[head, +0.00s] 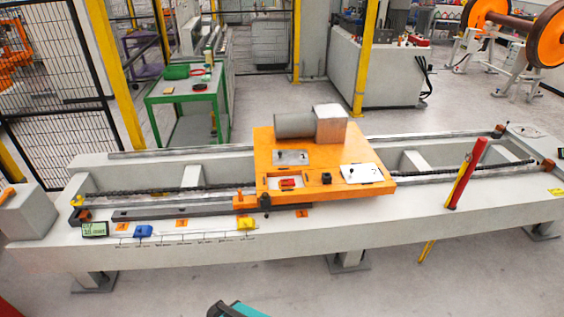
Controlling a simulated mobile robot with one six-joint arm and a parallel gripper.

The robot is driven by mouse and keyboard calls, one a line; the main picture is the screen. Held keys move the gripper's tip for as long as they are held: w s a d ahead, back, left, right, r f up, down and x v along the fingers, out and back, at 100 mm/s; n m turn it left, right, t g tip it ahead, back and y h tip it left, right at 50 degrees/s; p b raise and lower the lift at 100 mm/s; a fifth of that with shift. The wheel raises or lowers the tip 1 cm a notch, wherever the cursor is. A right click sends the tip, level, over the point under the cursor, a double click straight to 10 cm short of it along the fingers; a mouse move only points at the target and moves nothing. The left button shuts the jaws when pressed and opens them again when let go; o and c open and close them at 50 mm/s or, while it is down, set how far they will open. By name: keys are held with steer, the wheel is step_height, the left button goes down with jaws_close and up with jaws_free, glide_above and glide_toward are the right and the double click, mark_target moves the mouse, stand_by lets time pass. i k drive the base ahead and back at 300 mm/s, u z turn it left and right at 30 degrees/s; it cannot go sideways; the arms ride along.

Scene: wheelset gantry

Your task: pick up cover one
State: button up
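An orange carriage (325,141) sits across the rails of the long pale gantry bed. Two flat plates that look like covers lie on its top. A grey plate (291,157) lies at the left, behind an opening with a red part (288,183) in it. A white plate (361,173) with small dark spots lies at the right, near the front right edge. No label shows which is cover one. My gripper's fingers are not in view; a teal and black part, perhaps of my own arm, shows at the bottom edge.
A grey motor-like cylinder and box (311,123) stand at the carriage's back. The near floor is mostly clear.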

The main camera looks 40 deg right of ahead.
mark_target(295, 157)
steer(key=z, duration=0.3)
steer(key=i, duration=1)
steer(key=u, duration=0.25)
